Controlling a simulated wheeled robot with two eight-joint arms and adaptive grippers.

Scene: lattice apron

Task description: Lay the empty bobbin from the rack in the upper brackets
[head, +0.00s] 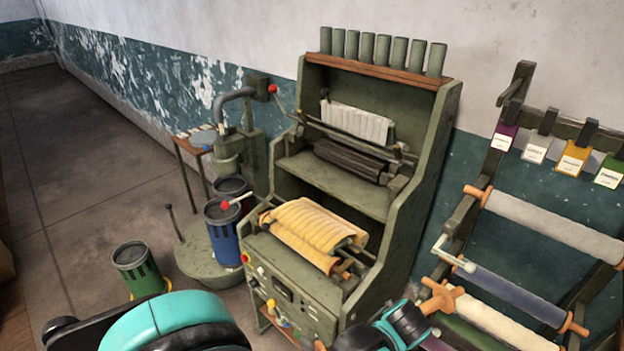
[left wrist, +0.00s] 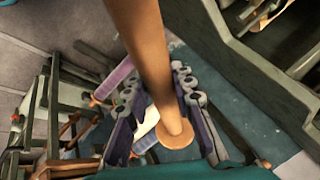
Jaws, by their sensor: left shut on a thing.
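My left gripper (left wrist: 160,112) is shut on a bare wooden bobbin (left wrist: 143,50). Its round end flange (left wrist: 173,140) shows between and just beyond the fingers, and its shaft runs out of the top of the left wrist view. In the head view a teal and black part of my arm (head: 398,325) shows at the bottom edge; the grasp is not clear there. The rack (head: 465,215) stands at the right with several wound bobbins. The green machine (head: 420,190) stands left of it. I cannot single out the upper brackets with certainty. My right gripper is not in view.
Blue (head: 224,240) and green (head: 138,268) cans stand left. Coloured tags (head: 572,158) hang above the rack. Floor at far left is clear.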

